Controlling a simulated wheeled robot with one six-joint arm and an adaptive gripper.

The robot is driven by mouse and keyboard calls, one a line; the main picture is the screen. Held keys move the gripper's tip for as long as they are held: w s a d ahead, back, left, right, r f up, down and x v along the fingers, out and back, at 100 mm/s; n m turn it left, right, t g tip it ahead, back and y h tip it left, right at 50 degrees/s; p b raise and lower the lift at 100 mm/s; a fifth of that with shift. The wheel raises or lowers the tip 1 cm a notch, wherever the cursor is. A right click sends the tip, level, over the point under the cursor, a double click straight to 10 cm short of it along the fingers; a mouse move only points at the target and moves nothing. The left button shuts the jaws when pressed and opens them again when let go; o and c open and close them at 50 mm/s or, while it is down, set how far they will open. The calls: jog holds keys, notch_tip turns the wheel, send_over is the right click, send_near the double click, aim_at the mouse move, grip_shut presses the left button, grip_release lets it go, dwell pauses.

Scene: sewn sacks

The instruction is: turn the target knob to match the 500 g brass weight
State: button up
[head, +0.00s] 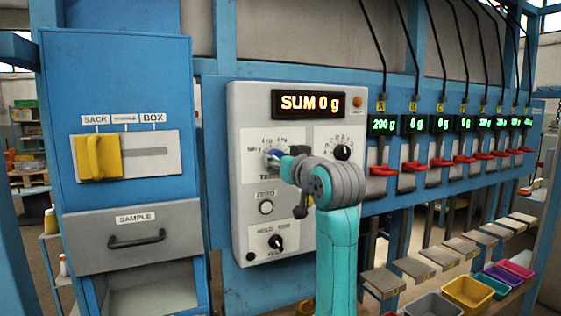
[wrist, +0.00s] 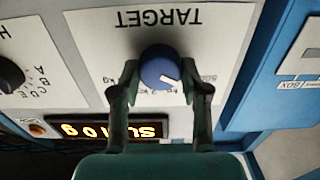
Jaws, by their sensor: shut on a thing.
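The target knob (wrist: 158,70) is a round blue knob with a white pointer mark, set in a white plate lettered TARGET. The wrist view shows the panel upside down. My gripper (wrist: 160,88) is shut on the knob, one finger on each side. The pointer mark points to the lower right in the wrist view, towards a scale label partly hidden by the right finger. In the head view my gripper (head: 284,163) is at the panel, and the knob (head: 272,155) shows only partly beside it. I cannot make out a brass weight in either view.
Lettered displays and red levers (head: 383,170) line the right. A sample drawer (head: 175,222) is left.

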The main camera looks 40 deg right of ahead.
dwell(0.4)
jog(key=o, duration=1.1)
jog(key=shift+o, duration=0.2)
jog(key=v, duration=1.2)
